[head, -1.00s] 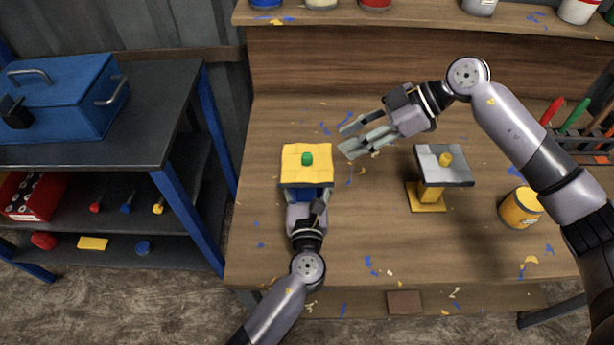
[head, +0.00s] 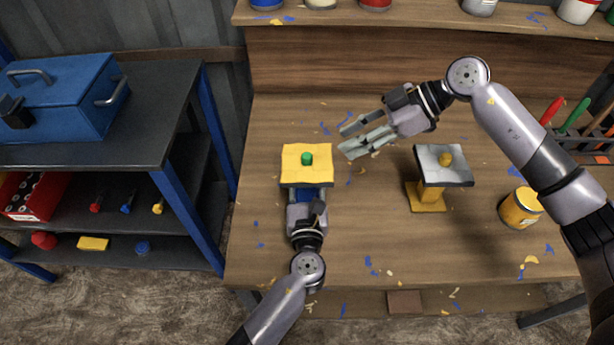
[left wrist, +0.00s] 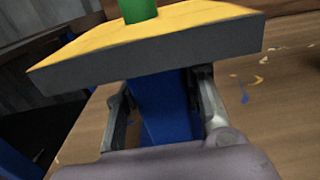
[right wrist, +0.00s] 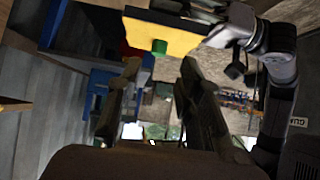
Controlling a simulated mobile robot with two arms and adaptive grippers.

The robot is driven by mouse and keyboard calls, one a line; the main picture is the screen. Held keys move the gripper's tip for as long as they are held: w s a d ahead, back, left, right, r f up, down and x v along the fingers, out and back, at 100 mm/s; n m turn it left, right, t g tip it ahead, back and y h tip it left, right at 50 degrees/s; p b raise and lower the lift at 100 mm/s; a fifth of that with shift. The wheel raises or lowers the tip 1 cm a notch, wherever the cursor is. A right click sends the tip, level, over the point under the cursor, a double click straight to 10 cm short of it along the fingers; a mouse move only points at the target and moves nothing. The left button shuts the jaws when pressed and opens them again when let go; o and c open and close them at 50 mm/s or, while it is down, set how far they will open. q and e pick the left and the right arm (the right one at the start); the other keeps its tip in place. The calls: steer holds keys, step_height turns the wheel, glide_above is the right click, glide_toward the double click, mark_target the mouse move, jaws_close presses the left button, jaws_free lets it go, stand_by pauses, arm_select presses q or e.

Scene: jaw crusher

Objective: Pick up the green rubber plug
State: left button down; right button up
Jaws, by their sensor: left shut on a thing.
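The green rubber plug (head: 307,158) stands upright on top of a yellow-topped block (head: 292,176) with dark sides. It also shows at the top edge of the left wrist view (left wrist: 138,10), partly cut off, and in the right wrist view (right wrist: 159,46). My left gripper (head: 306,196) is shut on the blue post (left wrist: 163,110) under the block; its fingertips are mostly hidden from the head camera. My right gripper (head: 347,141) is open and empty, to the right of the plug, its fingers pointing left towards the block.
A yellow can (head: 521,207) is farther right. A tool rack (head: 580,145) is at the right edge, paint cans line the back shelf (head: 410,14). The front of the wooden bench (head: 400,260) is mostly clear.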

mark_target(314, 163)
steer(key=shift+o, duration=0.2)
steer(key=shift+o, duration=0.7)
steer(key=shift+a, duration=0.1)
steer(key=shift+o, duration=0.3)
steer(key=shift+s+a+r+y, duration=0.15)
steer(key=shift+a+r+y, duration=0.1)
steer(key=shift+y, duration=0.35)
steer(key=shift+a+f+y, duration=1.15)
steer(key=shift+a+f, duration=0.35)
steer(key=shift+a, duration=0.3)
steer(key=shift+a+f+y, duration=1.15)
steer(key=shift+a+f, duration=0.35)
steer(key=shift+a, duration=0.3)
steer(key=shift+f, duration=0.1)
steer(key=shift+c, duration=0.2)
